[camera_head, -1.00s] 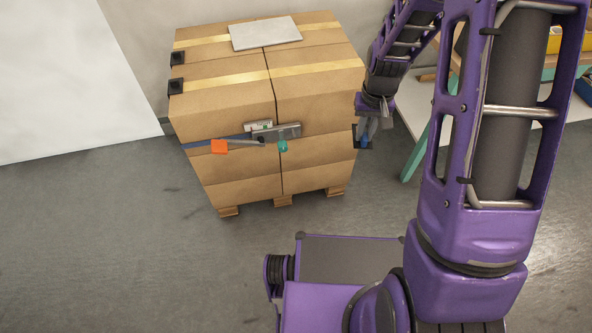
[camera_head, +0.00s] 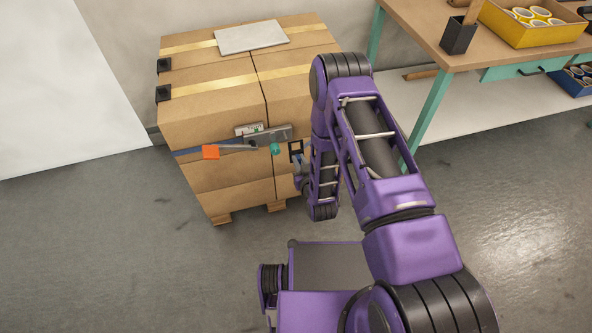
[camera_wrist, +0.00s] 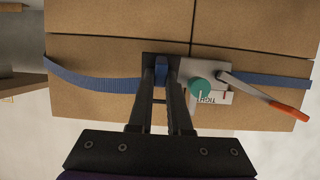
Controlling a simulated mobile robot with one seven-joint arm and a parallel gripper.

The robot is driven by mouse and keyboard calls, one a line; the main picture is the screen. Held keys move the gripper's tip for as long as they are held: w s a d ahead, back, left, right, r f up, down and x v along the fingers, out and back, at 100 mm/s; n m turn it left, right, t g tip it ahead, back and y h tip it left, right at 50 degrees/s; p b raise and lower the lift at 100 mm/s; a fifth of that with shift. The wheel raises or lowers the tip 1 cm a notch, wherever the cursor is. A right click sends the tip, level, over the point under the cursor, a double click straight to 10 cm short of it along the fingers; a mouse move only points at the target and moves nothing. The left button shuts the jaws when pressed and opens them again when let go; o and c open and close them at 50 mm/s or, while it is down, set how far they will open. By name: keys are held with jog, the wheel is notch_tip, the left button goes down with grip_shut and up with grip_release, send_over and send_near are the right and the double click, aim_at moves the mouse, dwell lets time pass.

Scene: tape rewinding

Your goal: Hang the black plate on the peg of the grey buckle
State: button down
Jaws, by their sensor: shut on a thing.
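The black plate (camera_head: 296,146) is in my gripper (camera_head: 298,161), in front of the carton stack and just right of the grey buckle (camera_head: 280,133). In the wrist view, my gripper (camera_wrist: 161,84) is shut on the black plate (camera_wrist: 147,60), with a blue strap (camera_wrist: 97,83) running to it. The grey buckle (camera_wrist: 187,72) is close beside the plate, and its teal round peg (camera_wrist: 201,89) stands out bare. The teal peg also shows in the head view (camera_head: 275,149). I cannot tell whether plate and buckle touch.
The buckle's lever has an orange grip (camera_head: 211,152). The strapped cartons (camera_head: 215,125) stand on a pallet, with a grey slab (camera_head: 251,37) on top. A workbench (camera_head: 425,40) with a yellow bin (camera_head: 530,22) stands at the right. The floor at left is clear.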

aim_at(291, 155)
jog(key=shift+t+y, duration=0.3)
jog(key=shift+t, duration=0.4)
jog(key=shift+w+a+f+b, duration=0.2)
jog(key=shift+w+a+b, duration=0.2)
jog(key=shift+w+a, duration=0.35)
jog(key=shift+w+a+f+b, duration=0.15)
jog(key=shift+w+a+b, duration=0.25)
jog(key=shift+w, duration=0.6)
jog(key=shift+w+a+f+b, duration=0.2)
jog(key=shift+w+a+b, duration=0.2)
jog(key=shift+w+a, duration=0.35)
jog(key=shift+w+f, duration=0.45)
jog(key=shift+w, duration=0.2)
jog(key=c, duration=0.8)
grip_release()
jog(key=shift+s, duration=0.1)
